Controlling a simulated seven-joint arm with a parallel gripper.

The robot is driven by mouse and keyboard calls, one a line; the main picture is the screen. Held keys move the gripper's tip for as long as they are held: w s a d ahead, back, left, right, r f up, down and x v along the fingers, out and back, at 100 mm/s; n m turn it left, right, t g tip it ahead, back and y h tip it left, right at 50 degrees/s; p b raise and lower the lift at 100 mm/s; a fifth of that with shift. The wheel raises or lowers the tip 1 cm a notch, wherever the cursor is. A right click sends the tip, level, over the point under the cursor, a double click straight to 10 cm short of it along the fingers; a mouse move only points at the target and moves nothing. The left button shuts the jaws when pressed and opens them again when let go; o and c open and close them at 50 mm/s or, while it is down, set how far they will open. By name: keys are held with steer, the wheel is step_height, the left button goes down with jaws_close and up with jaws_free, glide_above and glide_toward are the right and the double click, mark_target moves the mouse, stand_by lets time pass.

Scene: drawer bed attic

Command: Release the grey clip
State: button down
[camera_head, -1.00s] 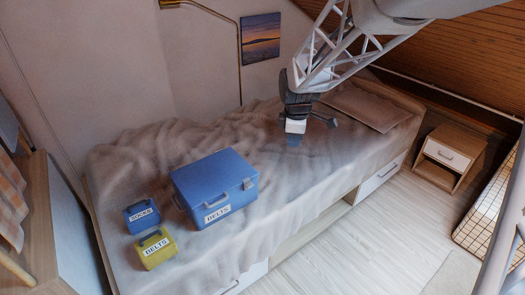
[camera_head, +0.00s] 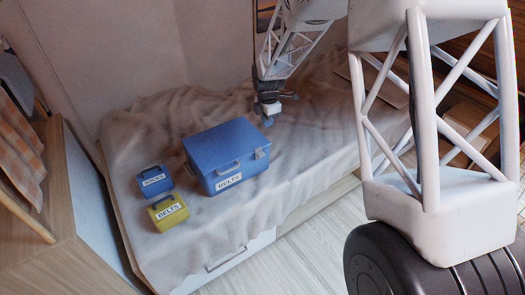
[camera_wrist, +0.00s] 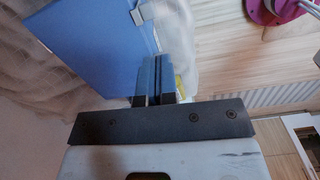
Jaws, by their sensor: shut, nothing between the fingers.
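The large blue box (camera_head: 212,149) labelled "BELTS" sits on the bed with its lid down. In the wrist view the blue box (camera_wrist: 85,38) fills the upper left, with the grey clip (camera_wrist: 144,13) at the top. My gripper (camera_head: 268,120) is above and behind the box's right end, apart from the clip. In the wrist view my gripper's blue fingers (camera_wrist: 157,72) are together, with nothing seen between them.
A small blue box (camera_head: 153,181) and a small yellow box (camera_head: 168,212) stand left of the large box. The bed's cover (camera_head: 125,130) is rumpled. Wooden furniture (camera_head: 50,215) is at the left. One of my arm links blocks the right side of the head view.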

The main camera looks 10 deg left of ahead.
mark_target(262, 155)
steer(key=shift+w+a+f+n, duration=0.25)
steer(key=shift+a+f, duration=0.25)
steer(key=shift+f, duration=0.1)
steer(key=shift+w+a+f+n, duration=0.2)
steer(key=shift+a+f+n, duration=0.05)
steer(key=shift+a+f, duration=0.3)
steer(key=shift+f, duration=0.1)
step_height(262, 155, down, 14)
steer(key=shift+r, duration=0.15)
